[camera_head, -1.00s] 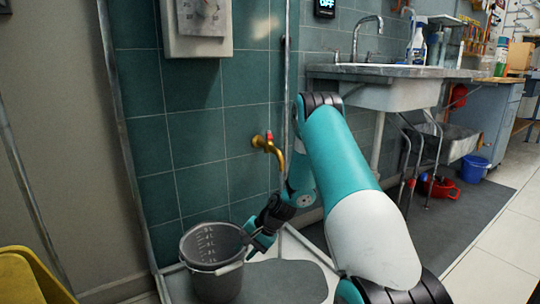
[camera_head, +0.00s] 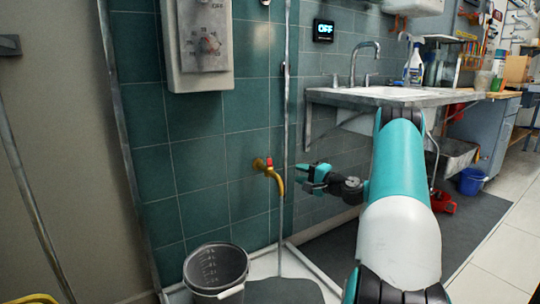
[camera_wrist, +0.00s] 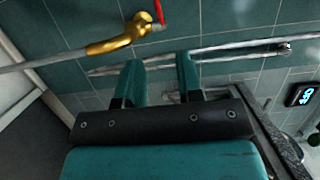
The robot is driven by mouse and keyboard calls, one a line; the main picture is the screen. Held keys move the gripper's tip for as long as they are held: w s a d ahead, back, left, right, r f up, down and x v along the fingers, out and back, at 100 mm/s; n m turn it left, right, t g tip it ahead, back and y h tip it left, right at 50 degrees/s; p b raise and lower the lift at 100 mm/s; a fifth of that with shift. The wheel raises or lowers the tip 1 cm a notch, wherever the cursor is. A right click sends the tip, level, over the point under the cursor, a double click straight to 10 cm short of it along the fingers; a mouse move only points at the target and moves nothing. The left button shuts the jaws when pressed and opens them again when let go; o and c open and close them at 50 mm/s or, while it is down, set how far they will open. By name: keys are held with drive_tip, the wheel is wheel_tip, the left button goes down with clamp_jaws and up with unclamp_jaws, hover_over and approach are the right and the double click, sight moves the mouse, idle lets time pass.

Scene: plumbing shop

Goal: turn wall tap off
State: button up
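The wall tap is brass with a small red handle (camera_head: 269,162) on top. It sticks out of the green tiled wall, and a thin stream (camera_head: 280,235) runs down from its spout. My gripper (camera_head: 303,176) is just right of the tap in the head view, its fingers pointing left toward it. In the wrist view the gripper (camera_wrist: 159,70) is open with nothing between its two teal fingers. The brass tap body (camera_wrist: 118,42) and its red handle (camera_wrist: 159,12) lie beyond the fingertips, apart from them.
A grey bucket (camera_head: 240,287) stands on the floor below and left of the tap. A dark patch (camera_head: 290,292) lies beside it. A vertical pipe (camera_head: 286,110) runs on the wall right of the tap. A sink counter (camera_head: 400,97) is at right, a grey box (camera_head: 200,75) above left.

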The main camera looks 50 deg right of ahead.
sight(270, 162)
drive_tip(key=w+b, duration=0.2)
drive_tip(key=w, duration=0.4)
drive_tip(key=w+b, duration=0.1)
drive_tip(key=w, duration=0.5)
drive_tip(key=shift+w+f+b, duration=0.2)
drive_tip(key=shift+w+b, duration=0.15)
drive_tip(key=shift+w, duration=0.05)
drive_tip(key=shift+w+r, duration=0.15)
drive_tip(key=shift+w, duration=0.6)
drive_tip(key=shift+c, duration=0.5)
clamp_jaws()
